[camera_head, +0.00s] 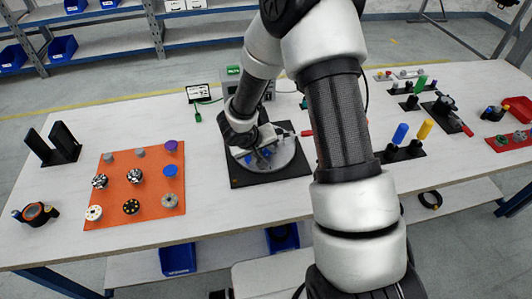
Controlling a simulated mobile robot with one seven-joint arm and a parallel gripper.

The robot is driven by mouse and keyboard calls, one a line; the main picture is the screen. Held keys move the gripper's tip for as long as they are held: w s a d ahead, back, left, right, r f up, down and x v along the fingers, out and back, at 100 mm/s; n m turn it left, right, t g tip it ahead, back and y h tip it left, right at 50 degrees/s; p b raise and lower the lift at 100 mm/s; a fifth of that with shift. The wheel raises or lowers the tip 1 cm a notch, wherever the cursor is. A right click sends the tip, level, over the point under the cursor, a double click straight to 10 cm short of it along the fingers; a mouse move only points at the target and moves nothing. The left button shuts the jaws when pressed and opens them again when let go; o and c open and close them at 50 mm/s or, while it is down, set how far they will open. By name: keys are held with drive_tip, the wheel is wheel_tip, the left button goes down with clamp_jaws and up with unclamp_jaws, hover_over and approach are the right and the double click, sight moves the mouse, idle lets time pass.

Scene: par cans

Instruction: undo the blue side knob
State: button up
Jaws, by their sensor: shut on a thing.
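A round grey metal piece (286,154) sits on a black square base plate (240,180) in the middle of the table. Small blue parts show on it, one a blue knob (266,153) right under my gripper and another blue part (248,159) to its left. My gripper (264,146) reaches down over the grey piece from above. It is shut at the blue knob, though the fingers are small here and partly hidden by the wrist. My arm covers the area to the right of the plate.
An orange mat (150,205) with several knobs, one blue (170,171) and one purple (171,146), lies to the left. A black bracket (62,145) and a tape roll (37,213) stand farther left. A small display (199,93) stands behind. Blue and yellow cylinders (425,129) stand right of my arm.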

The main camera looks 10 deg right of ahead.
drive_tip(key=o, duration=1.1)
drive_tip(key=shift+r+p, duration=0.1)
drive_tip(key=shift+p, duration=0.2)
